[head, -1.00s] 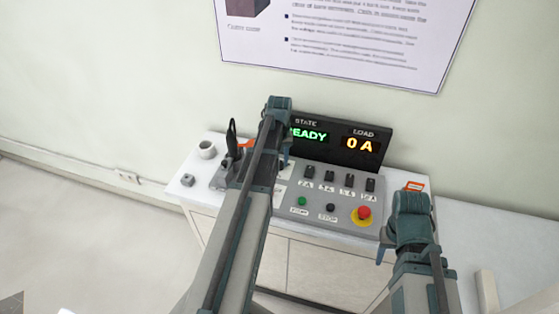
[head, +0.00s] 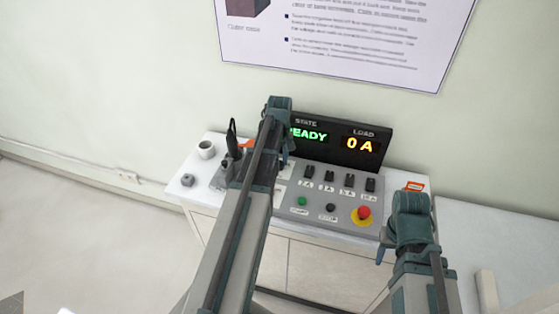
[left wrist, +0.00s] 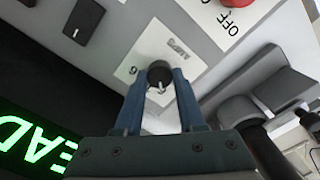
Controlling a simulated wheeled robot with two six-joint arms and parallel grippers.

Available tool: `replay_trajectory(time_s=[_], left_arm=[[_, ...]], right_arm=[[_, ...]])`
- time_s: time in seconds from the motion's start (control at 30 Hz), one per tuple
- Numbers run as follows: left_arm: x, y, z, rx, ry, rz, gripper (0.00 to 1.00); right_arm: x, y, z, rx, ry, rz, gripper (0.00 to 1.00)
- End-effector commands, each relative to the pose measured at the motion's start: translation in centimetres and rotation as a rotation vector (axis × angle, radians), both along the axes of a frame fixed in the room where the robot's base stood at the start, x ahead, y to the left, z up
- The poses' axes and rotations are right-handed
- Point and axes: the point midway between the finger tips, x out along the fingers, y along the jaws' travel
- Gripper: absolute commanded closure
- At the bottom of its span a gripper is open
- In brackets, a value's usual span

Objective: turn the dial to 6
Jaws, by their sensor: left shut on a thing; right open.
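The dial (left wrist: 159,74) is a dark round knob on a white label plate (left wrist: 150,50) in the left wrist view. A short white mark shows at its lower edge, between my fingers. The printed figure 6 (left wrist: 133,70) is just left of the knob, and the mark does not point at it. My left gripper (left wrist: 158,88) is shut on the dial, one finger on each side. In the head view my left arm hides the dial, and its gripper (head: 284,160) barely shows. My right gripper (head: 382,254) is open, in front of the panel's right end; its fingers are mostly hidden.
The display (head: 338,140) reads READY and 0 A. Several black switches (head: 328,176), a green button (head: 302,201), a black button (head: 330,208) and a red stop button (head: 364,213) lie right of my left arm.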

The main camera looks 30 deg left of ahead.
Motion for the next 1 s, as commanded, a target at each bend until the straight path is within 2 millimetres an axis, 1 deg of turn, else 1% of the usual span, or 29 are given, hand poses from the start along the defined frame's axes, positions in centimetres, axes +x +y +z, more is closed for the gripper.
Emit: replay_trajectory(time_s=[0.2, 0.23, 0.3, 0.4, 0.77, 0.87, 1.0], left_arm=[[-0.2, -0.1, -0.1, -0.002, 0.004, -0.001, 1.00], [-0.2, -0.1, -0.1, -0.003, 0.004, -0.001, 0.59], [-0.2, -0.1, -0.1, -0.002, 0.004, -0.002, 0.47], [-0.1, -0.1, -0.1, -0.002, 0.002, -0.002, 0.31], [-0.1, 0.0, 0.2, 0.000, 0.001, -0.002, 0.31], [-0.1, 0.0, 0.6, -0.001, 0.001, -0.002, 0.31], [0.0, 0.0, 1.8, -0.001, 0.001, -0.002, 0.31]], right_arm=[[0.0, 0.0, -0.1, 0.000, 0.000, 0.000, 0.50], [0.0, 0.0, -0.1, 0.000, 0.000, 0.000, 0.50], [0.0, 0.0, -0.1, 0.000, 0.000, 0.000, 0.50], [0.0, 0.0, -0.1, 0.000, 0.000, 0.000, 0.50], [0.0, 0.0, 0.2, 0.000, 0.000, 0.000, 0.50], [0.0, 0.0, 0.6, 0.000, 0.000, 0.000, 0.50], [0.0, 0.0, 1.8, 0.000, 0.000, 0.000, 0.50]])
